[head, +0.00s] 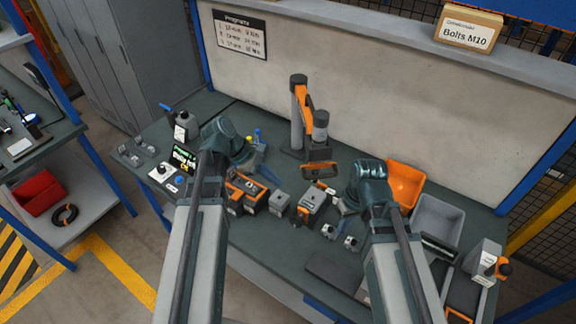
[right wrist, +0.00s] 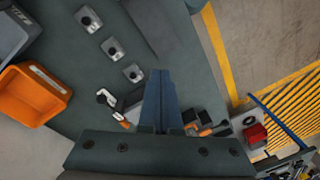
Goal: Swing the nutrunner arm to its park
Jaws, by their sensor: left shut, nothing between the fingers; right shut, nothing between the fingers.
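The nutrunner arm (head: 304,101) stands at the back middle of the bench in the head view. It has a grey post, an orange link and a grey cylinder hanging at the link's end. An orange-rimmed piece (head: 320,170) is in front of its base. My left gripper (head: 258,160) is shut and empty, left of the post and apart from it. My right gripper (head: 343,206) is shut and empty, low over the bench to the right and front of the post. Its closed fingers show in the right wrist view (right wrist: 162,88). I cannot make out a marked park spot.
Orange and grey power tools (head: 250,190) lie between my arms. An orange bin (head: 404,184) and a grey bin (head: 437,221) stand right of my right gripper. A small screen (head: 184,157) and a control box are at the left. A wall panel closes the back.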

